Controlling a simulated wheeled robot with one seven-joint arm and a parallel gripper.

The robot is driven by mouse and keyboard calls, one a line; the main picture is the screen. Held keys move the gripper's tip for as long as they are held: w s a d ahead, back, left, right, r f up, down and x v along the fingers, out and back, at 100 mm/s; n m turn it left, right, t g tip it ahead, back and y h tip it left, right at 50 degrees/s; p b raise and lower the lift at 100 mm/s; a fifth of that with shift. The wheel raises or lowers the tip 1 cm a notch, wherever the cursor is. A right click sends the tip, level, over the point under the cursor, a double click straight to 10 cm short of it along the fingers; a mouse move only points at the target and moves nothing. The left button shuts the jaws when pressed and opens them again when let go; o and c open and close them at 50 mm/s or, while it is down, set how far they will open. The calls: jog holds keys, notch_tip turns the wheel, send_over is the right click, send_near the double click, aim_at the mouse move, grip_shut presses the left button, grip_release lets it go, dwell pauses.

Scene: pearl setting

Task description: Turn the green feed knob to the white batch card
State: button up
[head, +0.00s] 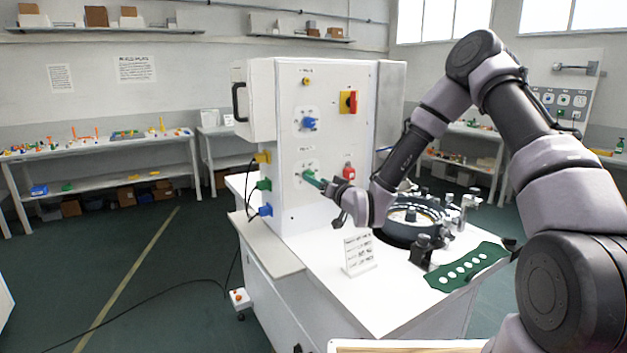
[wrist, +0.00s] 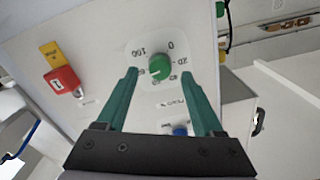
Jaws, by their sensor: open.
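The green feed knob (head: 309,175) sits low on the front of the white machine panel; it also shows in the wrist view (wrist: 160,63) on a pale dial with printed numbers. A light mark on the knob appears toward its lower left in the wrist view. My gripper (head: 322,183) is at the panel in the head view. In the wrist view its two green fingers (wrist: 160,73) are open, one on each side of the knob, with gaps to it. A white batch card (head: 359,254) stands upright on the bench top; its small text is unreadable.
A blue knob (head: 309,124) sits above the green one. A red part (head: 348,172) is on the panel to the right, and a red-yellow switch (head: 348,102) is higher up. A round dark fixture (head: 414,217) and a green perforated plate (head: 467,267) occupy the bench's right.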

jog(key=v, duration=0.7)
jog(key=shift+s+d, duration=0.15)
jog(key=shift+s, duration=0.1)
jog(key=s+d+r+m+g+h, duration=0.3)
jog(key=d+r+h, duration=0.5)
jog(key=d+r, duration=0.7)
jog(key=s+d+r+m+g, duration=0.1)
jog(key=s+d+r, duration=0.1)
jog(key=s, duration=0.6)
jog(key=s+d+r+m+g, duration=0.1)
jog(key=s+d+r+g, duration=0.1)
jog(key=s, duration=0.6)
jog(key=s+d+r+m+g, duration=0.1)
jog(key=s+d+r, duration=0.3)
jog(key=s, duration=0.4)
jog(key=shift+s+d+r+m+g, duration=0.2)
jog(key=shift+s+d+m+g, duration=0.2)
jog(key=shift+g, duration=0.1)
